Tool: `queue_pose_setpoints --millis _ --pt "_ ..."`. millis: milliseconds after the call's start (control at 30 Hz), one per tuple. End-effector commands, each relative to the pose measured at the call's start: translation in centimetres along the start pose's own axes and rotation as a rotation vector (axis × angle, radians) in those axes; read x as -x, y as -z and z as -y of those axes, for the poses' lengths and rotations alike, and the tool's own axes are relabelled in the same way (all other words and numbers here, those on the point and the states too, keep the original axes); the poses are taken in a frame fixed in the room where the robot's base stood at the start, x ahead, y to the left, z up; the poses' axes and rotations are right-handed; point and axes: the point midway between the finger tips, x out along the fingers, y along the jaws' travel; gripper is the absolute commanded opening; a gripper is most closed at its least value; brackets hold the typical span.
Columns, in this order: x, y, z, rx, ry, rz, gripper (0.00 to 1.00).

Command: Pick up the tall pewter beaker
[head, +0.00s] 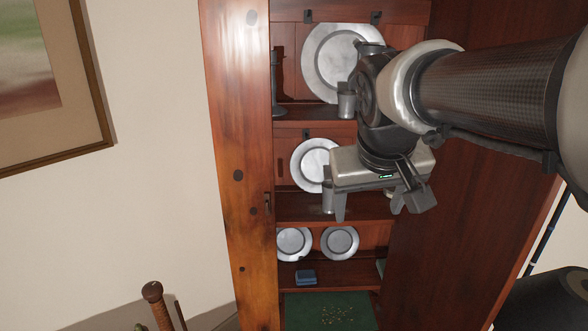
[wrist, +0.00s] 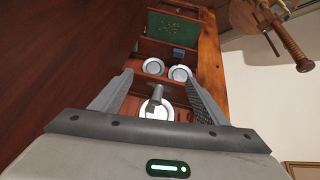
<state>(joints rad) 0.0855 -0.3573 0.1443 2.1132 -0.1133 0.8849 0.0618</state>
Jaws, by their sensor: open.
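The tall pewter beaker (head: 328,198) stands on the middle shelf of the wooden cabinet, in front of a round pewter plate (head: 311,160). In the head view my gripper (head: 368,214) is in front of that shelf, and one finger is close to the beaker's right side in the picture. In the wrist view the beaker (wrist: 155,98) shows between the two spread fingers of my gripper (wrist: 158,77), with the plate behind it. The gripper is open and empty. Whether a finger touches the beaker cannot be told.
The upper shelf (head: 310,117) holds a smaller cup (head: 347,102), a large plate (head: 322,62) and a dark candlestick (head: 277,85). Two plates (head: 294,243) (head: 340,243) and a blue object (head: 306,277) are lower down. The cabinet's side walls and shelf boards bound the space.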

Motion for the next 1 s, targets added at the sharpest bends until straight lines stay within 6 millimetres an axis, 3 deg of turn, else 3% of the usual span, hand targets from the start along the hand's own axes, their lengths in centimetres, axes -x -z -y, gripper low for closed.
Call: queue_pose_setpoints --millis 33,200,400,500,700,1000 --pt "-1.2 2.4 0.1 0.01 -0.006 0.002 0.68" --pt "-5.1 10.0 0.9 0.032 -0.005 -0.013 0.68" --pt "-11.3 17.6 1.5 0.012 0.035 -0.033 0.68" --pt "-14.5 20.5 1.4 -0.015 0.06 -0.044 0.68" --pt "-18.8 23.8 0.7 -0.067 0.097 -0.062 0.68" --pt "-22.4 24.6 0.8 -0.083 0.107 -0.063 0.68"
